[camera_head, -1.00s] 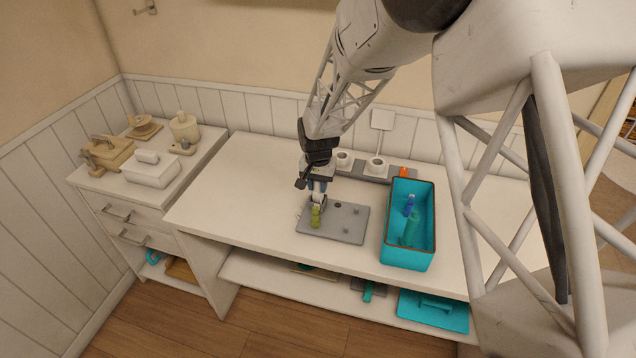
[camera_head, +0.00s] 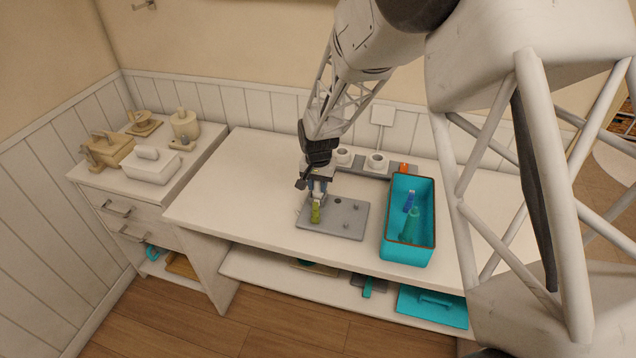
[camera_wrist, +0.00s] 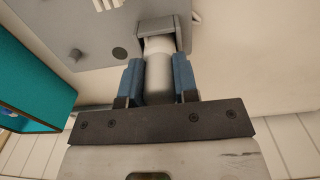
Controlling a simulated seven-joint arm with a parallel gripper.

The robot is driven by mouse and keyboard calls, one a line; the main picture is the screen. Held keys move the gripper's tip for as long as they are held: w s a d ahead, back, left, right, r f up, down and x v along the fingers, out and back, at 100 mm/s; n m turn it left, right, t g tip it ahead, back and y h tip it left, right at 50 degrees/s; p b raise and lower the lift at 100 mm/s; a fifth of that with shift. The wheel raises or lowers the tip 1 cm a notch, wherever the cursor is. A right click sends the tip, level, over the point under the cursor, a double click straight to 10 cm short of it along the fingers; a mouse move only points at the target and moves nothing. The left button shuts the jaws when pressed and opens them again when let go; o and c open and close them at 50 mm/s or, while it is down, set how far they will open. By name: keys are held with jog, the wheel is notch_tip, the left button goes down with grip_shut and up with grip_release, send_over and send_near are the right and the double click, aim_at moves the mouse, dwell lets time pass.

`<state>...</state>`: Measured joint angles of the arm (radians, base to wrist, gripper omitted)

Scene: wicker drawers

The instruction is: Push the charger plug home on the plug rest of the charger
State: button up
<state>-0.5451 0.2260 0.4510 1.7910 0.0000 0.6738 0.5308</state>
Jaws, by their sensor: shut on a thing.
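The grey plate (camera_head: 345,222) lies flat on the white counter, with small pegs and a dark round hole in its top. The cylinder's far end reaches into a grey bracket (camera_wrist: 172,26) at the plate's edge, likely the plug rest. How deep it sits is hidden.
A teal bin (camera_head: 388,240) holding a blue and a green item stands right of the plate. Behind is a grey strip with white cups (camera_head: 377,163) and an orange piece (camera_head: 404,170). The counter left of the plate is clear. Wooden items stand on the left cabinet.

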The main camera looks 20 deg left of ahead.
jog(key=shift+f, duration=0.45)
jog(key=o, duration=1)
jog(key=shift+o, duration=0.2)
jog(key=shift+r, duration=0.15)
jog(key=shift+r, duration=3.8)
